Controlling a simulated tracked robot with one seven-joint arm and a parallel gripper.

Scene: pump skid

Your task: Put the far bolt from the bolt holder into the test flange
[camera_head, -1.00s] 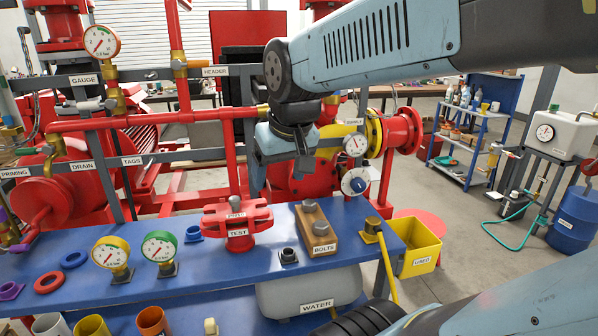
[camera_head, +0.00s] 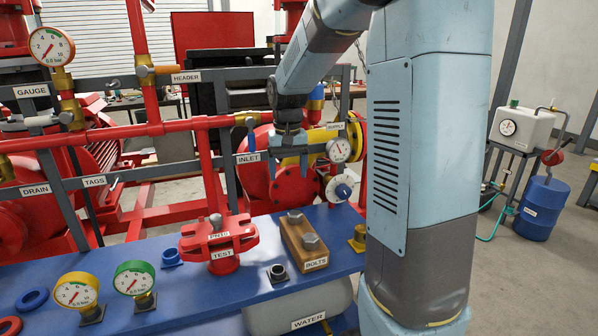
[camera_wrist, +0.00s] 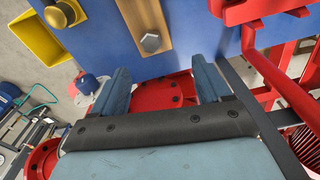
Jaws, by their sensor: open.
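The bolt holder (camera_head: 291,240) is a wooden block labelled BOLTS on the blue bench. Two grey hex bolts stand in it, the far bolt (camera_head: 295,215) and the near bolt (camera_head: 310,241). The far bolt also shows in the wrist view (camera_wrist: 151,42), just beyond the fingertips and roughly centred between them. The red test flange (camera_head: 222,240) stands left of the holder, with a grey piece upright on top; part of it shows at the wrist view's upper right (camera_wrist: 262,11). My gripper (camera_head: 289,164) is open and empty, pointing down, above and behind the holder.
Yellow (camera_head: 75,290) and green (camera_head: 134,278) gauges stand at the bench's left. A dark socket (camera_head: 278,273) sits before the holder, a brass fitting (camera_head: 358,238) to its right. Red pipework and a blue-knobbed valve (camera_head: 342,191) stand close behind the gripper.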

